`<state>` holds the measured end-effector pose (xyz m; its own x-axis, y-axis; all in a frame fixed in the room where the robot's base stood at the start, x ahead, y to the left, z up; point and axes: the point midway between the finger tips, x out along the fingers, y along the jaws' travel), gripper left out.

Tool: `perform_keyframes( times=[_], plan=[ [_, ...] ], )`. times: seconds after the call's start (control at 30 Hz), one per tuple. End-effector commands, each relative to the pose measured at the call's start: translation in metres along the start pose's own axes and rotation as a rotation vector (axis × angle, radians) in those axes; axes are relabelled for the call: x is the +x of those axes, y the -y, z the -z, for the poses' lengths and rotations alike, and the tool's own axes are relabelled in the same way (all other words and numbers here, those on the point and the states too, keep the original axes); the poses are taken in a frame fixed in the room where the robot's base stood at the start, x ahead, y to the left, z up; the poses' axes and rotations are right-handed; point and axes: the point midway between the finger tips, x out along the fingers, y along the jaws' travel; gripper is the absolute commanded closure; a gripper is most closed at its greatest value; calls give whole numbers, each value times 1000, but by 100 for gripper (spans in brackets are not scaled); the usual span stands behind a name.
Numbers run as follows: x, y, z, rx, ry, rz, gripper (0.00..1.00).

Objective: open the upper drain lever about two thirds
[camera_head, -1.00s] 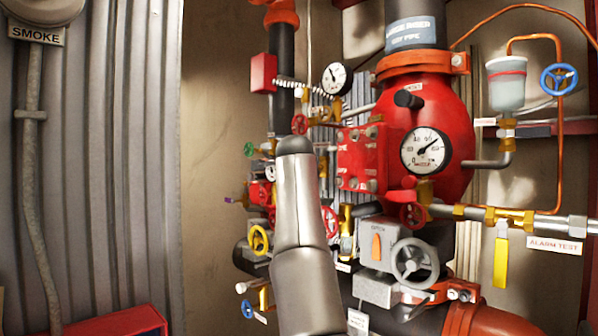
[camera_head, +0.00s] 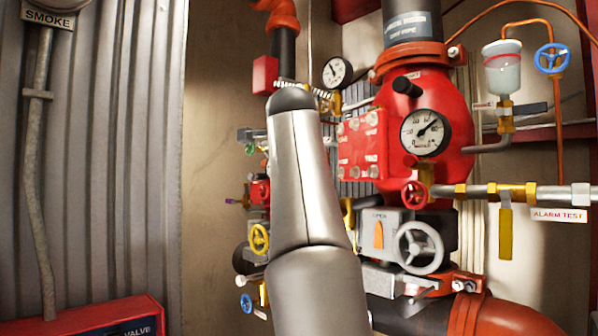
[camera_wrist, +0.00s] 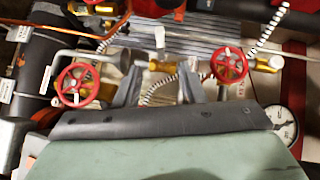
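In the wrist view, my gripper (camera_wrist: 160,75) has two grey fingers standing apart with nothing gripped between them. Just beyond the fingertips, between them, a pale lever (camera_wrist: 160,38) stands on a brass valve fitting. No readable label shows whether this is the upper drain lever. The fingertips appear close to this valve, but contact cannot be told. In the head view my own arm covers the gripper and the pipework behind it. A yellow lever (camera_head: 505,232) hangs down from a brass valve near the "ALARM TEST" label.
Red handwheels flank the fingers, one at left (camera_wrist: 77,85) and one at right (camera_wrist: 229,65). A white gauge (camera_wrist: 281,124) sits close at lower right. In the head view, a red valve body (camera_head: 430,110) and a grey handwheel (camera_head: 418,248) stand right of my arm.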

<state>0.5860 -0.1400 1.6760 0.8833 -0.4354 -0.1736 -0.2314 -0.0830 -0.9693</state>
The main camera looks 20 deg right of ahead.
Motion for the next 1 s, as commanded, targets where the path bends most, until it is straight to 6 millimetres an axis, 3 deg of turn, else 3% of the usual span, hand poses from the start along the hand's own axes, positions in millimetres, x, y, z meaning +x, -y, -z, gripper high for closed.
perform_keyframes(
  times=[0.23, 0.57, 0.67, 0.77, 1.0],
  plan=[
    [-32, -1, 0, 1, 1, 1, 64],
    [-36, 0, 0, 0, -1, -1, 64],
    [-34, 0, -1, 2, 4, 5, 41],
    [-23, 2, -14, 19, 41, 50, 38],
    [32, 18, -88, 249, 254, 390, 38]
  ],
)
